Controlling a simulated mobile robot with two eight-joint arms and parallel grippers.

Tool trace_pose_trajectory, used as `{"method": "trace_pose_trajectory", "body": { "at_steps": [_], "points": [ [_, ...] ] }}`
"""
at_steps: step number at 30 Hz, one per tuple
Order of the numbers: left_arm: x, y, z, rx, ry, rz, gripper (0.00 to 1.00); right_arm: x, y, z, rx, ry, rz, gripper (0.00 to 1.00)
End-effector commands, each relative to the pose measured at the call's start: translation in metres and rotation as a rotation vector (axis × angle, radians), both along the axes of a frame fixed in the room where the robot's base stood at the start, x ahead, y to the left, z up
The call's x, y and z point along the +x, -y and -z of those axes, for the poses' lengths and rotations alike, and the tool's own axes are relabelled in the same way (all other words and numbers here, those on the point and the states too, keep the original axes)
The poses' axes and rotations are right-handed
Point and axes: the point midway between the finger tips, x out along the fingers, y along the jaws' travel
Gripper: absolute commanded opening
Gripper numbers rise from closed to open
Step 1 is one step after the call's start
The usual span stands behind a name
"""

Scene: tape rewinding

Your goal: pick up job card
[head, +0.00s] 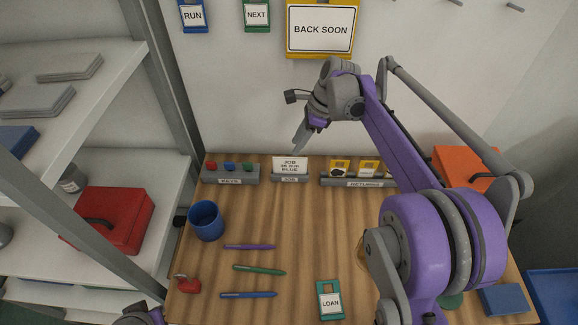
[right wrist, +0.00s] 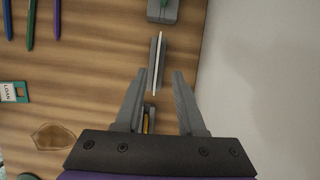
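The job card (head: 290,164) is a white card with dark print. It stands in a small grey holder labelled JOB (head: 289,178) at the back of the wooden table. In the right wrist view the card (right wrist: 157,60) shows edge-on as a thin white strip. My right gripper (head: 299,141) is above and slightly right of the card in the head view. Only a piece of my left arm shows at the bottom left.
The keys rack (head: 231,180) stands left of the job holder, the returns rack (head: 358,180) right. A blue mug (head: 206,220), several pens, a red object (head: 186,284) and a LOAN card (head: 330,301) lie further forward. A wall rises behind, with a BACK SOON sign (head: 321,28).

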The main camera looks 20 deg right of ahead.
Motion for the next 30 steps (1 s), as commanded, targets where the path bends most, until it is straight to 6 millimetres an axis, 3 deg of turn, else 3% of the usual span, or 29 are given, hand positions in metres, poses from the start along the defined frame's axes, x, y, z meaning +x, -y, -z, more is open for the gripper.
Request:
{"method": "trace_pose_trajectory", "body": {
  "at_steps": [24, 30],
  "points": [
    [0.000, 0.000, 0.000, 0.000, 0.000, 0.000, 0.00, 0.015, -0.030, 0.094, 0.014, -0.013, 0.030, 0.39],
    [0.000, 0.000, 0.000, 0.000, 0.000, 0.000, 0.00, 0.016, -0.033, 0.102, 0.013, -0.014, 0.031, 0.39]
  ]
}}
